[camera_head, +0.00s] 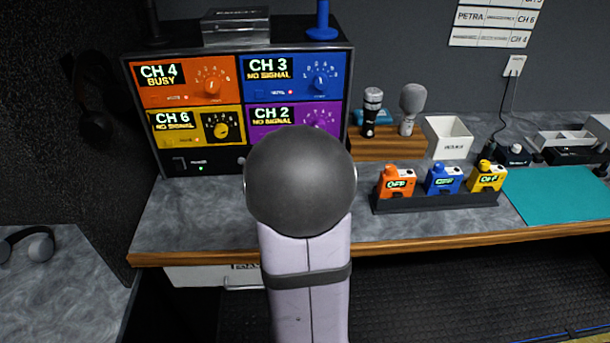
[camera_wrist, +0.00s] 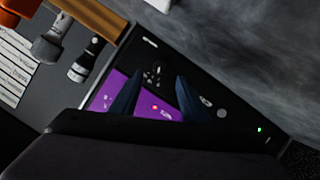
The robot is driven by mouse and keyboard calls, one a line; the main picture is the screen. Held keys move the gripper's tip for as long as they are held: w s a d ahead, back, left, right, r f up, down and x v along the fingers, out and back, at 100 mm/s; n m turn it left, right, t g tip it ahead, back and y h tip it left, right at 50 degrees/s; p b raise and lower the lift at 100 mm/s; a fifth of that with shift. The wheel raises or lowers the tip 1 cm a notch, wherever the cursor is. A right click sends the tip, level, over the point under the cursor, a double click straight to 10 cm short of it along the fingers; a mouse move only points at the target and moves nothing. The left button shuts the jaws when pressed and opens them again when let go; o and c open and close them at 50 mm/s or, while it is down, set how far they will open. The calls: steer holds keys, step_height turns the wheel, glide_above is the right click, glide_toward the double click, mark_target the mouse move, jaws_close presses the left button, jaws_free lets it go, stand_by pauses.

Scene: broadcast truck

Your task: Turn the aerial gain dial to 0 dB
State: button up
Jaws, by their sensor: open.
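In the wrist view, a small black dial (camera_wrist: 153,77) with white marks around it sits on the black bottom strip of the radio rack. It looks like the aerial gain dial, but its label and setting are too small to read. My gripper (camera_wrist: 160,76) is open and empty, its two dark fingertips on either side of the dial in the picture. I cannot tell how far the tips are from the panel. In the head view, my arm's round grey joint hides the gripper and this dial. The rack (camera_head: 345,60) stands at the back left.
Orange (camera_head: 185,80), blue (camera_head: 290,75), yellow (camera_head: 197,125) and purple (camera_head: 268,115) channel panels sit above the strip. Microphones (camera_head: 411,108), a white box (camera_head: 447,137) and several colored packs (camera_head: 443,180) stand right. The grey counter (camera_head: 190,215) before the rack is clear.

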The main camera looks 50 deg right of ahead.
stand_by(0.3)
steer(key=shift+d+r+m+p, duration=0.35)
steer(key=shift+d+p, duration=0.15)
steer(key=shift+p, duration=0.2)
steer(key=d+m+p, duration=0.1)
steer(key=p, duration=0.1)
steer(key=s+d+m+t+y+p, duration=0.1)
steer(key=m+p, duration=0.1)
steer(key=p, duration=0.1)
steer(key=d+m+t+p, duration=0.1)
steer(key=d+p, duration=0.1)
steer(key=shift+s+r+y+p, duration=0.1)
steer(key=shift+s+y+p, duration=0.1)
steer(key=shift+y+p, duration=0.15)
steer(key=shift+s+a+m+t+y+p, duration=0.1)
steer(key=shift+s+m+t+y+p, duration=0.25)
steer(key=shift+m+p, duration=0.45)
steer(key=shift+s+a+f+m+t+y+p, duration=0.3)
steer(key=shift+a+f+m+t+y+p, duration=0.15)
steer(key=shift+m+t+p, duration=0.35)
steer(key=shift+s+a+f+m+y+p, duration=0.15)
steer(key=shift+s+a+m+y+p, duration=0.05)
steer(key=shift+a+m+y+p, duration=0.4)
